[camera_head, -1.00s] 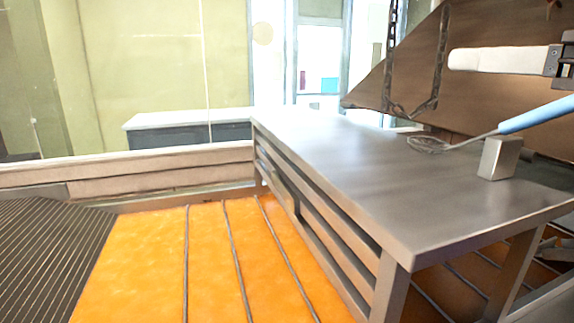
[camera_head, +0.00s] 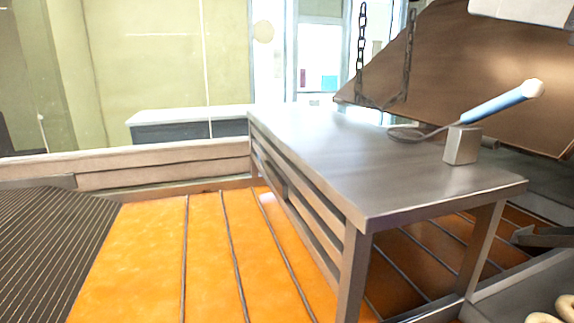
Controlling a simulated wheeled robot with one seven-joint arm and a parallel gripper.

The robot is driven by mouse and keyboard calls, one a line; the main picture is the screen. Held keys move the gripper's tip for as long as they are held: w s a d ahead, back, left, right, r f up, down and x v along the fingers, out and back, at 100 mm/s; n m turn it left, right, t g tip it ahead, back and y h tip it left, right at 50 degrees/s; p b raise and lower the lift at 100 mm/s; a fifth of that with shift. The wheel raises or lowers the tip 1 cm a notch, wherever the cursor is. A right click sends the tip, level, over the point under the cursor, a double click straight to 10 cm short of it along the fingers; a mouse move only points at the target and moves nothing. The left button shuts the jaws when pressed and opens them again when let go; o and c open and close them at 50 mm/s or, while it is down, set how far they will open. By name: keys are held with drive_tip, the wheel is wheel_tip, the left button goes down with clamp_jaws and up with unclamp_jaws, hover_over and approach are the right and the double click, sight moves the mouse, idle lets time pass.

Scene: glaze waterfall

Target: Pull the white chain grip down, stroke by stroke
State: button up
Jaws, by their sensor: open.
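A dark chain (camera_head: 361,45) hangs in a loop at the upper right, its bottom near the far edge of the steel table (camera_head: 330,150). No white grip can be made out on the visible links. A white part (camera_head: 520,8) is cut off by the top right edge of the view. I cannot tell whether it is the chain grip or a piece of my arm. The jaws of my gripper are not visible.
A wire whisk with a blue handle (camera_head: 495,102) leans over a small metal block (camera_head: 462,146) on the table. A large brown tilted panel (camera_head: 445,65) stands behind. Orange glaze (camera_head: 150,260) lies below, beside a dark ribbed surface (camera_head: 45,245). Pale rings (camera_head: 565,307) show at lower right.

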drive_tip(key=d+f+m+t+h, duration=0.6)
drive_tip(key=d+f+m, duration=0.1)
drive_tip(key=d, duration=0.1)
drive_tip(key=s+f+m+g+h, duration=0.15)
drive_tip(key=f+h, duration=0.25)
drive_tip(key=f, duration=0.7)
drive_tip(key=s+f+m+h, duration=0.3)
drive_tip(key=f+h, duration=0.1)
drive_tip(key=f, duration=0.7)
drive_tip(key=s+a+f+n+g+y, duration=0.1)
drive_tip(key=s+a+f, duration=0.3)
drive_tip(key=s+f, duration=0.5)
drive_tip(key=s+a+f+n+g+y, duration=0.2)
drive_tip(key=s+a+f+g, duration=0.2)
drive_tip(key=s+f, duration=0.5)
drive_tip(key=s+a+f+n+g+y, duration=0.2)
drive_tip(key=s+a+f+g, duration=0.1)
drive_tip(key=s+f, duration=0.7)
drive_tip(key=shift+s+a+n, duration=0.35)
drive_tip(key=shift+s+a, duration=0.3)
drive_tip(key=shift+s, duration=0.35)
